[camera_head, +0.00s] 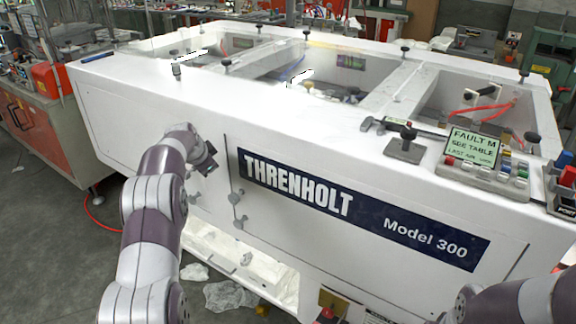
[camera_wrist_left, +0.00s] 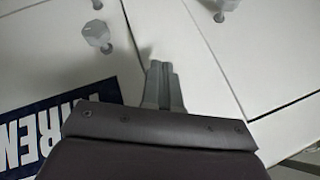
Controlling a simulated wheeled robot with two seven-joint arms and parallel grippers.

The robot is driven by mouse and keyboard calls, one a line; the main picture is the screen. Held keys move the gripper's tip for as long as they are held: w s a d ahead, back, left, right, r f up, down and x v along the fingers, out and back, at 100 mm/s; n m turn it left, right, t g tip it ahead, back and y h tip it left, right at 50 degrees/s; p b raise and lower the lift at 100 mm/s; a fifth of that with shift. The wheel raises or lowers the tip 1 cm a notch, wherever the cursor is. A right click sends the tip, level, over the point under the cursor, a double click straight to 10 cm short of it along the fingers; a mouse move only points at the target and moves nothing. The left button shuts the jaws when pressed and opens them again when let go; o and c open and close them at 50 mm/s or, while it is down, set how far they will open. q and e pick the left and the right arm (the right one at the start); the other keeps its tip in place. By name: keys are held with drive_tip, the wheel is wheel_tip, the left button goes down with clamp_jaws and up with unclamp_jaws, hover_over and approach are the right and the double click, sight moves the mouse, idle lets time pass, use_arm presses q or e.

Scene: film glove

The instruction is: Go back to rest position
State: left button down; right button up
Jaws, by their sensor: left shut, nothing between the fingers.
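My left arm reaches up from the bottom of the head view to the front panel of the white Threnholt machine (camera_head: 190,110). My left gripper (camera_head: 210,165) is near this panel, left of the dark blue name plate (camera_head: 350,212). In the left wrist view, the gripper's fingers (camera_wrist_left: 162,72) are together with nothing visible between them, in front of the white panel. I cannot tell whether they touch it. Part of my right arm shows at the bottom right of the head view; its gripper is out of view.
Grey knobs (camera_head: 240,222) stick out from the front panel near my left gripper. An orange cabinet (camera_head: 35,135) stands at the left. Crumpled pale sheets (camera_head: 230,296) lie below the machine.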

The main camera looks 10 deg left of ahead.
use_arm(q)
drive_tip(key=s+d+f+n+g, duration=0.3)
drive_tip(key=s+d+f+n, duration=0.2)
drive_tip(key=s+f+n, duration=0.4)
drive_tip(key=s+d+r+g, duration=0.1)
drive_tip(key=s+d, duration=0.4)
drive_tip(key=s, duration=0.5)
drive_tip(key=s+d+r+m+g+p, duration=0.1)
drive_tip(key=s+d+r, duration=0.2)
drive_tip(key=s+d, duration=0.3)
drive_tip(key=s+d+r+g, duration=0.1)
drive_tip(key=s+d, duration=0.4)
drive_tip(key=s, duration=0.9)
drive_tip(key=shift+s+d+r+m+h, duration=0.15)
drive_tip(key=shift+d+r+m+h, duration=0.25)
drive_tip(key=shift+r, duration=0.1)
use_arm(e)
drive_tip(key=shift+a+r, duration=0.15)
drive_tip(key=shift+r, duration=0.65)
